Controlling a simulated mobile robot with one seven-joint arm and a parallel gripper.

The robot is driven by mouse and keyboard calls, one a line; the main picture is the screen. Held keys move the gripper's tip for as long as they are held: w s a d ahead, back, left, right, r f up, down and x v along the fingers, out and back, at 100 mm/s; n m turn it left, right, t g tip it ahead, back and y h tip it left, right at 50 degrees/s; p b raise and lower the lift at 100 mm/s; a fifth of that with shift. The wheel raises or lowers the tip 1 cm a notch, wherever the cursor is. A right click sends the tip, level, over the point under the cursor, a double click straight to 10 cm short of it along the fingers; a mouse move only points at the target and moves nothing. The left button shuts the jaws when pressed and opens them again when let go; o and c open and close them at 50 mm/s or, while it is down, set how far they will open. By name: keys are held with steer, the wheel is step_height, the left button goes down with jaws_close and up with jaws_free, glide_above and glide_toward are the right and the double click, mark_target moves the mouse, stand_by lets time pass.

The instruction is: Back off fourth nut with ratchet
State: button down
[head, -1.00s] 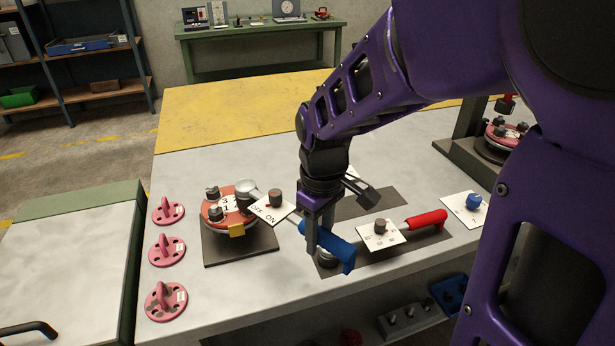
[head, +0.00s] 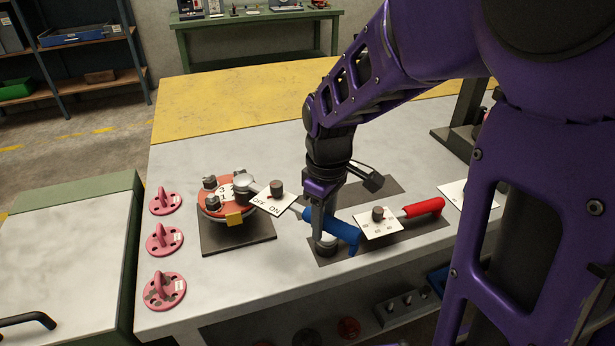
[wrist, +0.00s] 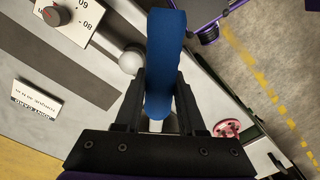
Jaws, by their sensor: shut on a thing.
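The ratchet has a blue handle (head: 340,232), a grey shaft and a round silver head (head: 243,182). My gripper (head: 324,236) is shut on the blue handle; the wrist view shows the handle (wrist: 165,60) between both fingers (wrist: 158,112). The spool's red flange (head: 211,211) carries dark nuts, two of them bare at its left (head: 210,183) and front left (head: 213,202). The ratchet head is over the flange's right side, and whatever is under it is hidden. An OFF/ON card with a knob (head: 276,190) covers part of the ratchet shaft.
A red-handled tool (head: 424,207) with a dial card (head: 378,222) lies on the dark mat (head: 405,240), close to the blue handle's right. Pink flanged pieces (head: 164,240) line the left table edge. A yellow tag (head: 234,219) is on the spool's front. The yellow back strip is clear.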

steer(key=shift+w+d+n, duration=0.6)
steer(key=shift+w, duration=0.2)
steer(key=shift+r, duration=0.1)
steer(key=shift+w+d+n+p, duration=0.35)
steer(key=shift+w+n, duration=0.05)
steer(key=shift+w, duration=0.25)
steer(key=shift+w+d+n+p, duration=0.3)
steer(key=shift+w+n, duration=0.1)
steer(key=shift+w, duration=0.2)
steer(key=shift+w+d+n+p, duration=0.35)
steer(key=shift+w+n, duration=0.05)
steer(key=shift+w, duration=0.25)
steer(key=w+n, duration=0.1)
steer(key=w, duration=0.1)
steer(key=w+d+n, duration=0.1)
steer(key=w, duration=0.1)
steer(key=shift+w, duration=0.1)
